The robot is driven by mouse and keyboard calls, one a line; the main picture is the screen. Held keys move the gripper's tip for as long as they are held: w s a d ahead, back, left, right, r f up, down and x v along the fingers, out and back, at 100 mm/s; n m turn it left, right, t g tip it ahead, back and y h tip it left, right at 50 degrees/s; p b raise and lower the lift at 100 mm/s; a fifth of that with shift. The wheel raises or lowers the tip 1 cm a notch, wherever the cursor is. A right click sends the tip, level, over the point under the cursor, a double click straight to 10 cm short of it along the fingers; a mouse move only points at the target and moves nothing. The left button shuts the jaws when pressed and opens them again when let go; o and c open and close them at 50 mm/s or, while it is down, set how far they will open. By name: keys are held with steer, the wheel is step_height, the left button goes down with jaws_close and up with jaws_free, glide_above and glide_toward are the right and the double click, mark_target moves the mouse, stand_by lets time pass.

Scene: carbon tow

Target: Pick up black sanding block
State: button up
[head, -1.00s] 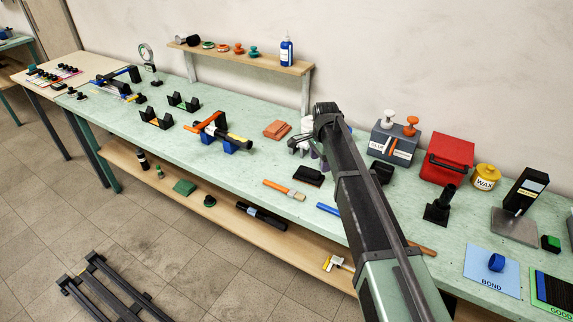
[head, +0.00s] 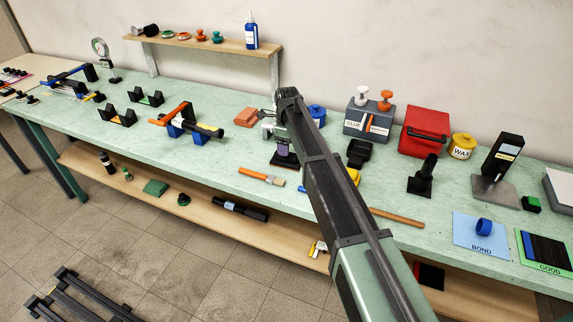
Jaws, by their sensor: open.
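The black sanding block (head: 285,161) lies on the green bench top, left of the middle of my arm. It is a low dark block, and its upper part is partly hidden by my gripper. My gripper (head: 277,140) is open and appears just above or at the block in the head view. I cannot tell whether the fingers touch it or stand around it.
An orange-handled brush (head: 261,177) lies in front of the block and orange-brown pads (head: 247,117) lie behind it to the left. A blue round container (head: 317,113), a grey glue box (head: 368,121) and a black holder (head: 359,152) stand to the right.

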mark_target(286, 158)
step_height(286, 158, down, 5)
steer(key=b, duration=0.4)
steer(key=shift+f, duration=0.1)
steer(key=shift+r, duration=0.25)
steer(key=shift+c, duration=0.3)
steer(key=c, duration=0.9)
steer(key=shift+c, duration=0.2)
